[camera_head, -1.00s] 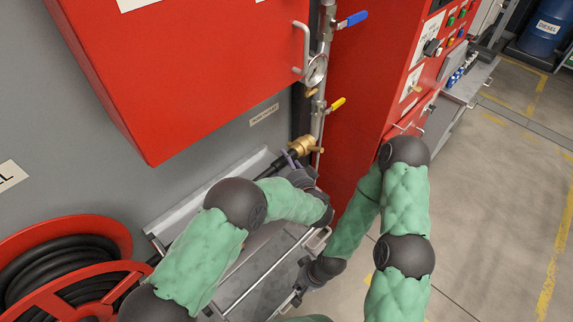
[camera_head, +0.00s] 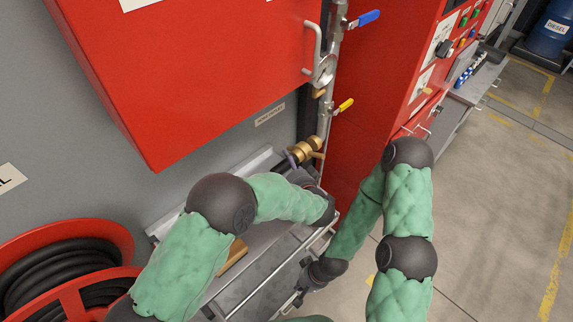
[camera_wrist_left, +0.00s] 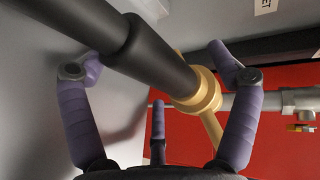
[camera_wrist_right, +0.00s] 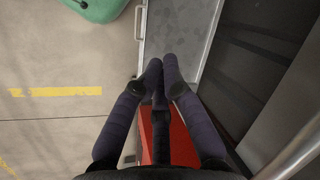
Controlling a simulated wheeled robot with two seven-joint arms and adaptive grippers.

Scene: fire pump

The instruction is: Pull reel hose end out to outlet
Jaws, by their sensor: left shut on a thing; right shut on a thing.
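The red reel (camera_head: 118,229) with coiled black hose (camera_head: 48,262) is at the lower left of the head view. The black hose end (camera_wrist_left: 165,62) lies between the spread purple fingers of my left gripper (camera_wrist_left: 152,68), which holds it. It meets or nearly meets a brass outlet fitting (camera_wrist_left: 200,90); I cannot tell whether they are joined. The brass outlet also shows in the head view (camera_head: 308,148), below the yellow-handled valve. My right gripper (camera_wrist_right: 161,68) has its fingers together over a grey metal surface; what it grips is hidden.
A red cabinet (camera_head: 210,70) overhangs the outlet on the left. A second red cabinet (camera_head: 385,75) stands to its right. A vertical pipe has blue (camera_head: 368,18) and yellow (camera_head: 345,104) valve levers. A grey metal bench (camera_head: 262,272) lies below. The floor at right is clear.

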